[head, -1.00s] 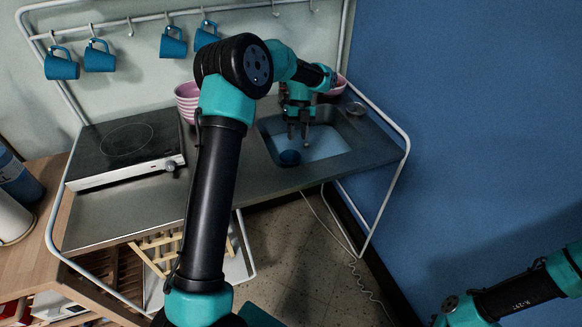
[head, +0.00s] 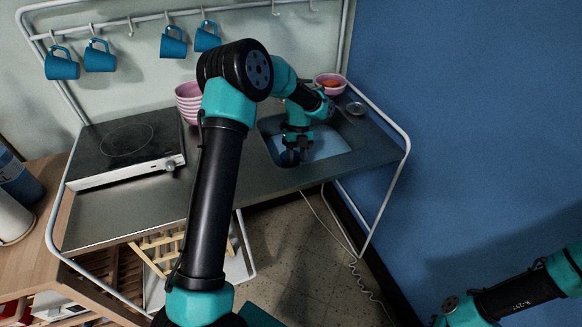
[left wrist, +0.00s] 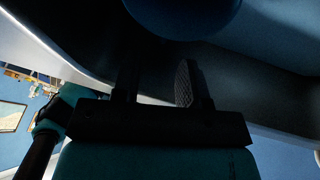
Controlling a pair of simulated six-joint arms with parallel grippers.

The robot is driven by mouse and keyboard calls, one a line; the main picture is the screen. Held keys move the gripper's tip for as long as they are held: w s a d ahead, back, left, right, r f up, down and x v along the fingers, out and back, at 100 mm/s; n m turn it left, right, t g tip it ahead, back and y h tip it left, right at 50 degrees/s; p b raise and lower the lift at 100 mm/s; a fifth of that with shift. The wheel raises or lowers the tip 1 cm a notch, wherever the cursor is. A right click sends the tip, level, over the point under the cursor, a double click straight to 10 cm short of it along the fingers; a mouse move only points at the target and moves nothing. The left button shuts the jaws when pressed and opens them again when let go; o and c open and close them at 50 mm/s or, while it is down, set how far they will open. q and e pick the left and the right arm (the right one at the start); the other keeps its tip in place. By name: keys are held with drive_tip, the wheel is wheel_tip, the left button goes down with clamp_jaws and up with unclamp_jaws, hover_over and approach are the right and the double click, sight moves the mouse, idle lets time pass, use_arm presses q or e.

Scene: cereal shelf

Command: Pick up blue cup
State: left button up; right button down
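My left gripper (head: 298,154) reaches down into the sink (head: 335,148). The blue cup (head: 285,159) lies in the sink right at the fingertips, mostly hidden behind the gripper. In the left wrist view, the two fingers of the left gripper (left wrist: 158,82) are apart with nothing between them. The round blue cup (left wrist: 185,12) shows there at the top edge, beyond the fingertips. Whether the fingers touch it I cannot tell. Several other blue cups (head: 61,65) hang from hooks on the rack. My right gripper is out of view.
Stacked pink bowls (head: 188,102) stand on the counter behind my left arm. A pink bowl (head: 328,80) with something orange in it stands behind the sink. A cooktop (head: 125,145) is on the left. The counter front has free room (head: 125,210).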

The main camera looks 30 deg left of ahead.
use_arm(q)
drive_tip(key=x, duration=0.4)
drive_tip(key=shift+w+f, duration=0.1)
drive_tip(key=shift+w, duration=0.05)
clamp_jaws()
idle(0.5)
